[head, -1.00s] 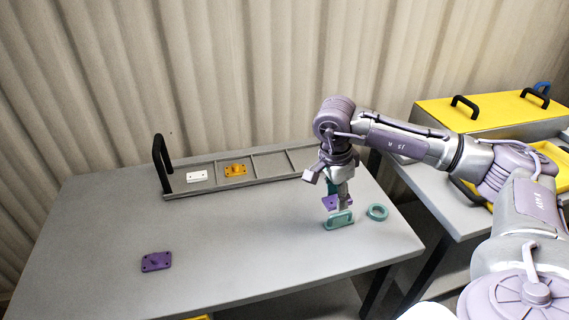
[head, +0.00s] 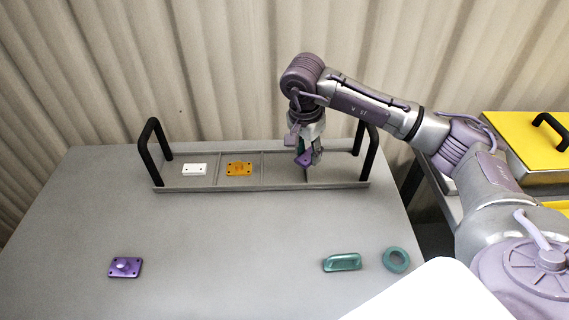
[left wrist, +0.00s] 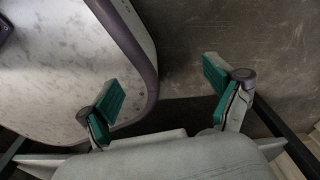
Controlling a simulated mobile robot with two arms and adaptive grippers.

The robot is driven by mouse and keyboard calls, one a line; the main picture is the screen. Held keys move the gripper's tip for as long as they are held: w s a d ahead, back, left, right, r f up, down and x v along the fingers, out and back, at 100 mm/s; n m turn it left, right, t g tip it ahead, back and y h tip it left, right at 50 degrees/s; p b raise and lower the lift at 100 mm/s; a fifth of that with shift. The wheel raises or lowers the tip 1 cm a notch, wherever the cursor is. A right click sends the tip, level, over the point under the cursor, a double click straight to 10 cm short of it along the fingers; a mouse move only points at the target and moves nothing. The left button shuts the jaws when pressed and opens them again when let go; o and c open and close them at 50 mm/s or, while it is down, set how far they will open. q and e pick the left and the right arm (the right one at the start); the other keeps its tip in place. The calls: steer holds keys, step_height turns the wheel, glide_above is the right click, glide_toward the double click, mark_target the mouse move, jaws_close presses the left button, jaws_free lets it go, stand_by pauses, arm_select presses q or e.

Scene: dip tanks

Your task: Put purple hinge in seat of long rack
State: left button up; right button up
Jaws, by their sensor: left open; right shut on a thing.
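The long rack (head: 225,187) stands at the back of the table, with a black handle at each end and a row of seats. A white block (head: 194,169) and an orange plate (head: 239,169) lie in its two left seats. My right gripper (head: 309,157) is shut on a purple piece (head: 304,159), probably the purple hinge, over the right half of the rack. I cannot tell whether the piece touches the rack; the fingers partly hide it. My left gripper (left wrist: 165,88) is open and empty in the left wrist view.
A purple plate with a knob (head: 125,267) lies at front left. A teal handle-like piece (head: 342,262) and a teal ring (head: 396,260) lie at front right. The table's middle is clear. A yellow-topped unit (head: 520,140) stands at right.

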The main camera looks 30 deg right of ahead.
steer(key=b, duration=0.3)
glide_above(284, 169)
steer(key=f, duration=0.4)
steer(key=shift+s+f, duration=0.3)
steer(key=shift+s, duration=0.05)
steer(key=shift+w+a+f+b, duration=0.15)
steer(key=shift+w+f+b, duration=0.1)
steer(key=shift+w+b, duration=0.1)
step_height(284, 169, down, 4)
steer(key=b, duration=0.2)
steer(key=shift+r+b, duration=0.25)
steer(key=shift+b, duration=0.05)
steer(key=shift+f, duration=0.15)
steer(key=o, duration=1.2)
arm_select(q)
step_height(284, 169, down, 7)
steer(key=shift+w+d, duration=0.25)
steer(key=shift+d, duration=0.1)
